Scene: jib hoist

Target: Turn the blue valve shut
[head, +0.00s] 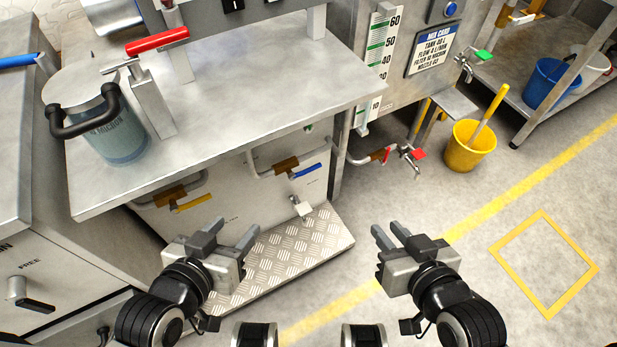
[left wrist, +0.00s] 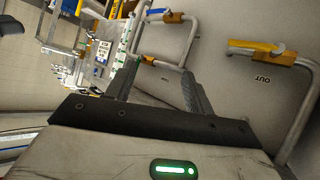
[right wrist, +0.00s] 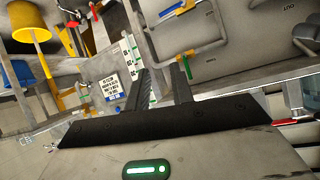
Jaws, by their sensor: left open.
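The blue valve (head: 306,171) has a blue lever by a brown body on a bent grey pipe, on the panel under the bench. Its lever lies roughly along the pipe. A blue lever also shows in the right wrist view (right wrist: 172,10). My left gripper (head: 232,240) is open and empty, below and left of the blue valve, over the tread plate. It is apart from the valve. My right gripper (head: 390,233) has its fingers apart and is empty, below and right of the valve, over the floor.
A yellow-lever valve (head: 193,202) sits left on the same panel. The bench top (head: 250,100) overhangs the panel. A tread-plate step (head: 300,250) lies below. A red-handled tap (head: 415,154) and yellow bucket (head: 467,147) stand to the right.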

